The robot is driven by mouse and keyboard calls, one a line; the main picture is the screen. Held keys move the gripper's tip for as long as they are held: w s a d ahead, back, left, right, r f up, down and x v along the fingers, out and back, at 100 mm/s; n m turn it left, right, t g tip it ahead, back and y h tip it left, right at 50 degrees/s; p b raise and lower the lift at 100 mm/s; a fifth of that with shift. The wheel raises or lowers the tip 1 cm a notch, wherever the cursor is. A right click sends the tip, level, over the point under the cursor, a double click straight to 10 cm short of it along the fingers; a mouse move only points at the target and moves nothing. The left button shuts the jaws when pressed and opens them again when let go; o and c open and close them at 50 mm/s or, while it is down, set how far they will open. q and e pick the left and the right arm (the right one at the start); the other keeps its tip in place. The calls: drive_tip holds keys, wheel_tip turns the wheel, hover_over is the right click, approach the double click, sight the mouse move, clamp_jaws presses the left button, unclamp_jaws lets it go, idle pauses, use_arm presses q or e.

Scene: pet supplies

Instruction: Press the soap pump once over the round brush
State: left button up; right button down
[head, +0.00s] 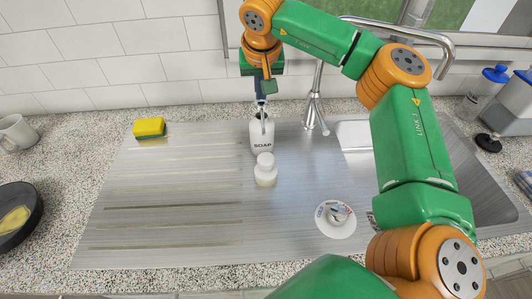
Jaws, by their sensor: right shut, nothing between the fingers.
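A white bottle labelled SOAP (262,139) stands upright at the back of the steel drainboard in the head view. Its grey pump top, with a spout towards me, is partly hidden by my right gripper (261,103). That gripper points down from above, shut and empty, with its tips at or just above the pump head; I cannot tell if they touch. A small white rounded object with a knob-like top (266,171), possibly the round brush, stands just in front of the bottle. My left gripper is not in view.
A yellow and green sponge (149,127) lies at the back left of the steel drainboard (170,225). A white disc with a small metallic piece (335,217) lies at right. The tap (314,105) rises right of the bottle, beside the sink. The drainboard's left half is mostly clear.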

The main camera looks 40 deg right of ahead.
drive_tip(key=shift+f+b, duration=0.55)
drive_tip(key=shift+f, duration=0.45)
drive_tip(key=shift+r, duration=0.1)
drive_tip(key=shift+r+p, duration=1.4)
drive_tip(key=shift+p, duration=0.15)
wheel_tip(320, 180, up, 6)
drive_tip(key=p, duration=0.6)
drive_tip(key=shift+p, duration=0.3)
